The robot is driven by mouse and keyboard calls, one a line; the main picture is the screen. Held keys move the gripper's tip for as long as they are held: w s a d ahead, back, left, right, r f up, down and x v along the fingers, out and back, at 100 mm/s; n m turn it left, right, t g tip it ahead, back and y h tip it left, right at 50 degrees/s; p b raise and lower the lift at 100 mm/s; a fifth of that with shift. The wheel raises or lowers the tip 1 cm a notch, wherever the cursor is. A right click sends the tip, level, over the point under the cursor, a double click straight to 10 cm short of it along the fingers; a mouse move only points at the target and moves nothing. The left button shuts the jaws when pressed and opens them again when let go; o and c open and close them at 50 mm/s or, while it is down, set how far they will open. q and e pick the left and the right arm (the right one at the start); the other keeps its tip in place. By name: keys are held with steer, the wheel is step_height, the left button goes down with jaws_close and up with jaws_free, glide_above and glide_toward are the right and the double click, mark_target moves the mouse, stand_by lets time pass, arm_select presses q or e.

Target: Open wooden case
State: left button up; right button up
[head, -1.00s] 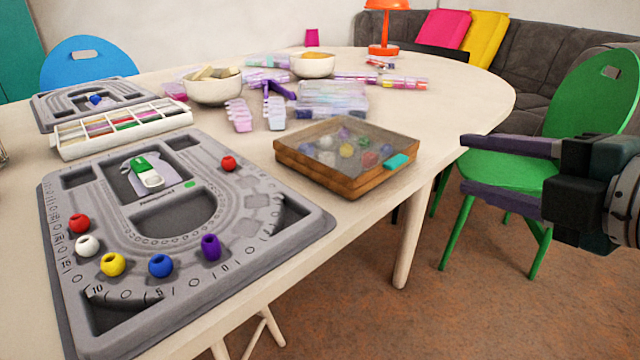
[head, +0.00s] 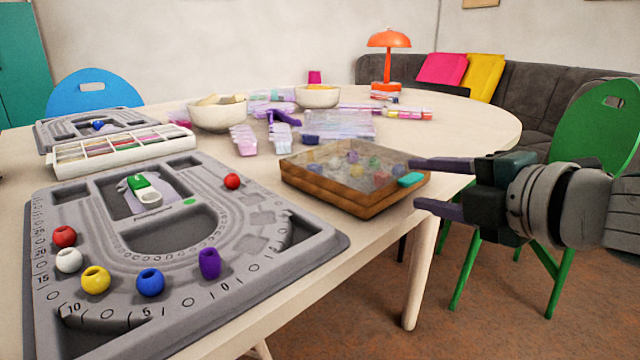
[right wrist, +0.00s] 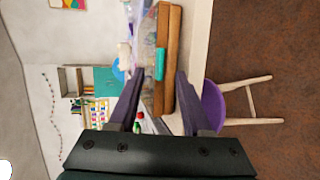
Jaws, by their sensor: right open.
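The wooden case (head: 336,191) sits near the table's right edge in the head view, its clear lid down over several coloured beads. A teal tab (head: 410,180) is on its right front corner. My right gripper (head: 414,183) is open and empty, its fingers pointing left at the tab, one finger higher than the other. In the right wrist view the case (right wrist: 172,60) and its teal tab (right wrist: 159,64) lie beyond and between the two fingertips (right wrist: 160,92). I cannot see contact clearly. My left gripper is not in view.
A grey bead board (head: 325,250) with several beads fills the table's left front. A white compartment tray (head: 75,168), bowls (head: 218,115) and clear boxes stand behind. An orange lamp (head: 388,60) is at the back. A green chair (head: 590,130) stands right of the table.

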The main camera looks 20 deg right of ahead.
steer(key=shift+w+f, duration=0.15)
steer(key=shift+w, duration=0.45)
jaws_close()
stand_by(0.4)
